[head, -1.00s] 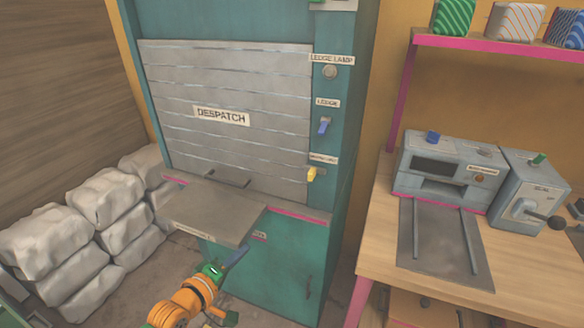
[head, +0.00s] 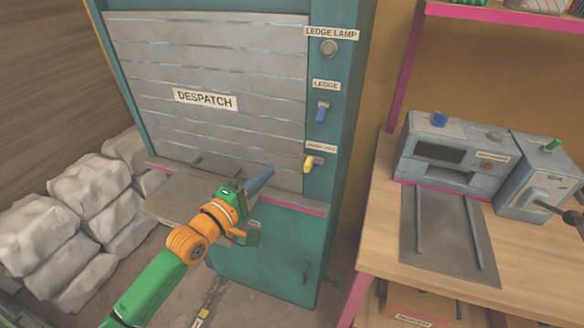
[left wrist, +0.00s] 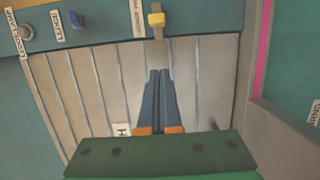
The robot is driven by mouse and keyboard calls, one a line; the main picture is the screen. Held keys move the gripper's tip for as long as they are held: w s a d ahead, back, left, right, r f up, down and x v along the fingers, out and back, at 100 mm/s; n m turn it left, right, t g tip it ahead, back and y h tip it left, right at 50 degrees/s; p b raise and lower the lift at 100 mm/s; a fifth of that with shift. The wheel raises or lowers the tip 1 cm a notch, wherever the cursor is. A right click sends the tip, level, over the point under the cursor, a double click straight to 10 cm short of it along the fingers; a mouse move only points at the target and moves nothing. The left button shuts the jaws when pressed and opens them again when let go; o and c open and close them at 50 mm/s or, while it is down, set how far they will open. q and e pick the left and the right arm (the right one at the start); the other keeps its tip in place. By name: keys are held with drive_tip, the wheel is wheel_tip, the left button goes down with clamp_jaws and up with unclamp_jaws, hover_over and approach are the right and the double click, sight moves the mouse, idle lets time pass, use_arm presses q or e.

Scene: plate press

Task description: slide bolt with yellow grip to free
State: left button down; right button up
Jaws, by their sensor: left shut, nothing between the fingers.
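The bolt's yellow grip (head: 308,163) sits on the teal frame at the right edge of the despatch shutter, under a small label (head: 321,147). In the left wrist view the yellow grip (left wrist: 156,19) is at the top, just beyond the fingertips. My left gripper (head: 272,168) is shut and empty, pointing at the grip from its lower left and apart from it. In the left wrist view its blue fingers (left wrist: 158,73) are together in front of the grey slats. My right gripper is not in view.
Above the bolt are the blue ledge switch (head: 321,112) and the ledge lamp (head: 329,48). The grey ledge (head: 178,196) juts out below the shutter (head: 200,65), partly behind my left arm. A wooden bench (head: 381,255) with grey machines stands at right; grey sacks (head: 90,190) are piled at left.

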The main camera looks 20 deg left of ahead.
sight(304, 159)
use_arm(q)
drive_tip(key=w+d+p, duration=0.1)
drive_tip(key=w+d, duration=0.1)
drive_tip(key=w+d+p, duration=0.1)
drive_tip(key=d, duration=0.1)
drive_tip(key=shift+w+d+r, duration=0.1)
drive_tip(key=shift+w+d, duration=0.2)
drive_tip(key=shift+w, duration=0.05)
drive_tip(key=shift+s+d, duration=0.1)
drive_tip(key=shift+d, duration=0.2)
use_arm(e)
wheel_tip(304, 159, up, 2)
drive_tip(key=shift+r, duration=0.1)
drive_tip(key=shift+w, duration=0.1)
